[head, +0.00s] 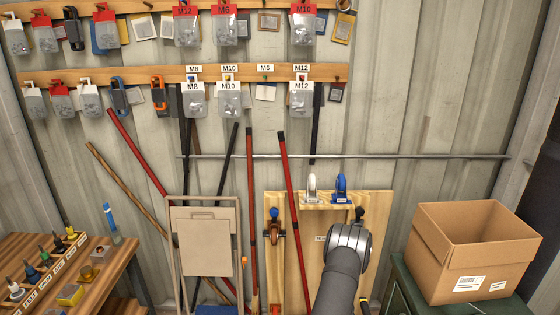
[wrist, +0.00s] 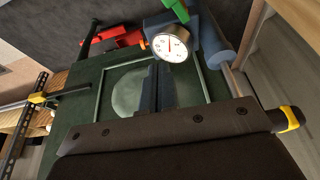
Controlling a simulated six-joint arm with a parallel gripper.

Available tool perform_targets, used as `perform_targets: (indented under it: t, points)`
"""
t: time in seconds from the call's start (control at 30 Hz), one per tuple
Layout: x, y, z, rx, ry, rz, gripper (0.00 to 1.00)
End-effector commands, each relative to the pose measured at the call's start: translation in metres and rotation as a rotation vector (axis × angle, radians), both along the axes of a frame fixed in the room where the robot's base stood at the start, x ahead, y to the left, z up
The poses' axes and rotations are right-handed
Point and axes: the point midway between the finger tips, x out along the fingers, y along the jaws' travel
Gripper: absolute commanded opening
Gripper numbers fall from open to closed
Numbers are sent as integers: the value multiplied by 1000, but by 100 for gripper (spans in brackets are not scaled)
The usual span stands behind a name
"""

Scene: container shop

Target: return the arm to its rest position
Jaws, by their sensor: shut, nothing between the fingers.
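My arm (head: 342,272) rises from the bottom edge in the head view, right of centre, in front of a plywood board (head: 380,215). Its grey rounded wrist joint hides part of the board, and my gripper cannot be made out clearly there. In the wrist view my gripper (wrist: 156,68) shows as two dark blue-grey fingers close together, shut and empty. Beyond them is a dark green surface (wrist: 85,90) with a pale round patch inside a thin light frame. I cannot tell how far the fingers are from it.
A white dial gauge (wrist: 169,45) stands near the fingertips, with a red object (wrist: 112,40) left of it. An open cardboard box (head: 462,262) stands at right. A wooden bench (head: 105,270) with small tools is at left. Hanging packs (head: 230,100) line the wall rails.

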Motion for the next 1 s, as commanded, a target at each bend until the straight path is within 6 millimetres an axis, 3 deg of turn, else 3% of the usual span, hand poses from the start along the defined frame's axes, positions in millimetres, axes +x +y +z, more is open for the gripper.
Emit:
perform_targets:
  t: [0.23, 0.3, 0.77, 1.0]
  points:
    - [-1, -13, -38, 1, 2, -2, 0]
    - [3, -11, -44, -3, -5, -88, 0]
    - [19, 39, -34, -1, -6, -722, 0]
    - [33, 52, 9, 0, -3, -793, 0]
